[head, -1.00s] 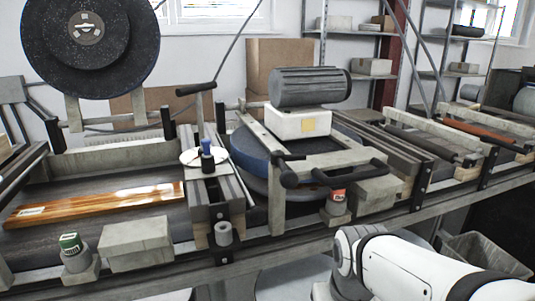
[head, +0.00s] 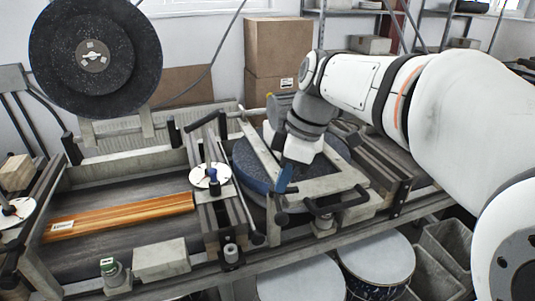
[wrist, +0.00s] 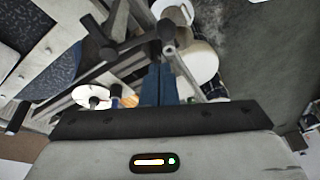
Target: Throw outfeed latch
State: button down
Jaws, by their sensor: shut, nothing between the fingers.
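I cannot tell for sure which part is the outfeed latch. Black-handled levers sit on the pale frame around the blue round table (head: 250,168): a bar handle (head: 338,203) and a black knob (head: 281,219). A black T-handle (head: 201,121) stands to the left on a thin post. My gripper (head: 285,178) is over the blue table, its blue fingers pointing down, shut and empty. In the wrist view the closed blue fingers (wrist: 160,84) are close to a black-handled lever (wrist: 128,46); I cannot tell whether they touch it.
A wooden plank (head: 120,216) lies on the left belt. A white dial (head: 210,176) stands left of the blue table. A green-topped button (head: 109,265) and a pale block (head: 161,259) sit on the front rail. Drums (head: 376,262) stand below, and cardboard boxes (head: 272,60) behind.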

aim_at(275, 199)
notch_tip(275, 199, up, 3)
jog(key=w+a+n, duration=0.2)
jog(key=n, duration=0.1)
jog(key=s+a+p+x, duration=0.1)
jog(key=x, duration=0.9)
jog(key=shift+n+g+y, duration=0.3)
jog(key=d, duration=0.3)
jog(key=d+p, duration=0.1)
jog(key=shift+w+d, duration=0.2)
jog(key=shift+w, duration=0.1)
jog(key=shift+a+f, duration=0.1)
